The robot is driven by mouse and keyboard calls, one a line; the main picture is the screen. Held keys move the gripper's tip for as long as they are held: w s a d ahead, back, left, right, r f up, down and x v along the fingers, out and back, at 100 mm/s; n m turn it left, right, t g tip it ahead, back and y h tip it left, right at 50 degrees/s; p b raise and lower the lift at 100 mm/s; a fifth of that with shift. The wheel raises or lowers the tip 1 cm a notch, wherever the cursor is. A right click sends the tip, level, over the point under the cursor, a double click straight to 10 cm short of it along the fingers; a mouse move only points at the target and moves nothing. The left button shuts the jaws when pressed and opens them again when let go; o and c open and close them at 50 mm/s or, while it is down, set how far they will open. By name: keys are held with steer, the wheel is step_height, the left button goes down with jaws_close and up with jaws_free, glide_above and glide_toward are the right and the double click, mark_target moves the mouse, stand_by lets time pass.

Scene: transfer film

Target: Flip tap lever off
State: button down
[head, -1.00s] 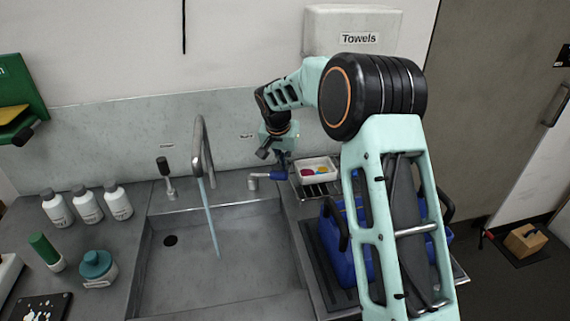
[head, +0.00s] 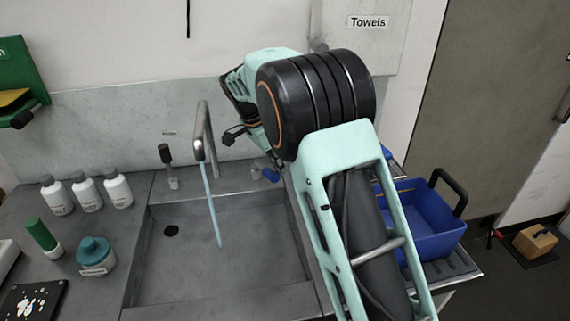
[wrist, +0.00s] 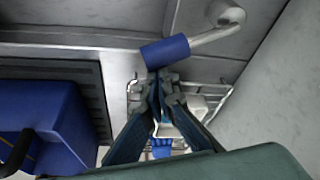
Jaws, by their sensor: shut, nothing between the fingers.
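The tap spout (head: 201,140) stands at the back of the sink, and a thin stream of water (head: 210,205) runs from it. A short metal lever with a blue handle (head: 271,175) sits to the right of the spout, partly behind my arm. In the wrist view, the blue handle (wrist: 165,51) lies just ahead of my gripper (wrist: 160,82), on a bent grey metal arm (wrist: 213,32). My gripper is shut and empty, its tips close to the handle's lower edge; I cannot tell if they touch. The head view hides my fingertips behind the arm.
A black-topped upright fitting (head: 168,165) stands left of the spout. White bottles (head: 85,195) and a teal-capped jar (head: 95,257) stand left of the sink (head: 170,275). A blue crate (head: 440,247) is at the right. A wire rack (wrist: 222,100) lies beneath my gripper.

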mark_target(269, 178)
steer(key=a+m, duration=0.1)
steer(key=s+a+m, duration=0.1)
steer(key=m, duration=0.1)
steer(key=shift+s+a+g+h+p, duration=0.2)
steer(key=shift+s+g+h+p, duration=0.1)
steer(key=shift+g, duration=0.1)
steer(key=shift+s+a, duration=0.35)
steer(key=shift+a, duration=0.4)
steer(key=d, duration=0.2)
steer(key=w+d, duration=0.1)
steer(key=shift+d+r, duration=0.3)
steer(key=shift+d, duration=0.1)
steer(key=w+v, duration=0.1)
steer(key=v, duration=0.9)
steer(key=shift+s+d+p, duration=0.15)
steer(key=shift+s+p, duration=0.15)
steer(key=shift+p, duration=0.05)
steer(key=shift+r, duration=0.15)
